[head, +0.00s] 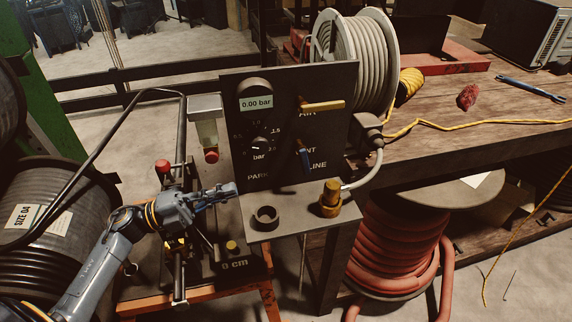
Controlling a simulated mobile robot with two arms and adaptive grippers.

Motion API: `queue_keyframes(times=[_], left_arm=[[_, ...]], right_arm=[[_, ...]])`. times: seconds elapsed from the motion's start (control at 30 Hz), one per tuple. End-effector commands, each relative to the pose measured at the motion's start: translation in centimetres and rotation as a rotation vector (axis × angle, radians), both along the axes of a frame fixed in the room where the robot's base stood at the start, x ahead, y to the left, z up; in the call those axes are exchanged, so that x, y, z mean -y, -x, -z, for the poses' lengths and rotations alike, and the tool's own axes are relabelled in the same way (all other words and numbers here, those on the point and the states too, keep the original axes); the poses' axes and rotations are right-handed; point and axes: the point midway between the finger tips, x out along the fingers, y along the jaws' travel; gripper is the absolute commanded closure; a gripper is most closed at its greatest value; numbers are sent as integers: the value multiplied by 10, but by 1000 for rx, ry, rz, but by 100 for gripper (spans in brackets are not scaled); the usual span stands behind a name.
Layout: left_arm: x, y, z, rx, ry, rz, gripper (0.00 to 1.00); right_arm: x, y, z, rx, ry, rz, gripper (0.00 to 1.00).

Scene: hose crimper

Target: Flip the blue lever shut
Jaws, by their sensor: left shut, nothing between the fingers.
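The blue lever (304,157) is on the lower right of a dark upright panel (286,96), between partly covered lettering. It points roughly up and down, slightly tilted. A yellow lever (323,105) above it lies level. My left gripper (232,189) is shut and empty, in front of the panel's lower left corner. It is to the left of the blue lever and a little lower, apart from it in the picture. My right gripper is not in view.
A grey shelf (290,222) below the panel holds a black ring (266,217) and a brass fitting (330,198). A gauge (256,101) reads 0.00 bar. A hose reel (356,55) stands behind. A wooden bench (480,110) fills the right.

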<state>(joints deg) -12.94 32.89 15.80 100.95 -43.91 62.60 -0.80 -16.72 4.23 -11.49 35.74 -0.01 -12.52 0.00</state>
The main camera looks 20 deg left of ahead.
Motion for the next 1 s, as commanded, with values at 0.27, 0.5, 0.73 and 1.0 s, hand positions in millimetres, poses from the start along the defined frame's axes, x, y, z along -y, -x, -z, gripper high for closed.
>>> queue_keyframes(times=[0.27,0.5,0.73,1.0], left_arm=[[4,-2,-2,1,1,1,100],[33,-22,-13,3,4,1,100],[74,-50,-24,3,4,0,100],[106,-72,-30,0,2,-1,100]], right_arm=[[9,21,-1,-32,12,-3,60],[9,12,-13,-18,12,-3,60],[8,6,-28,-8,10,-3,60],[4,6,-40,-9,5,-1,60]])
